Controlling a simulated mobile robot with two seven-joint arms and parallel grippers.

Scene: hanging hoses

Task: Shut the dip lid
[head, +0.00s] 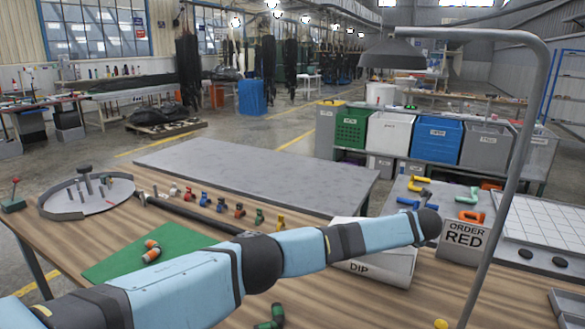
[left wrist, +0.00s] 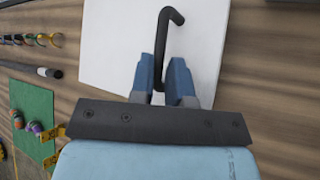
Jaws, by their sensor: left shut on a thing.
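The white dip box (head: 365,270), marked DIP, stands on the wooden table, partly behind my left arm. A white lid panel (left wrist: 110,45) fills the upper middle of the left wrist view. Its black bent handle (left wrist: 162,30) passes between the blue fingers of my left gripper (left wrist: 161,65), which is shut on it. In the head view my left arm crosses over the box and hides this gripper and the handle. I cannot tell from these views how far the lid stands open. My right gripper is in neither view.
A green mat (head: 120,258) with an orange-and-green fitting (head: 151,250) lies left. Several coloured fittings line the table behind my arm. A grey ORDER RED box (head: 463,240) stands right of the dip box, close to a tall grey pole (head: 513,170).

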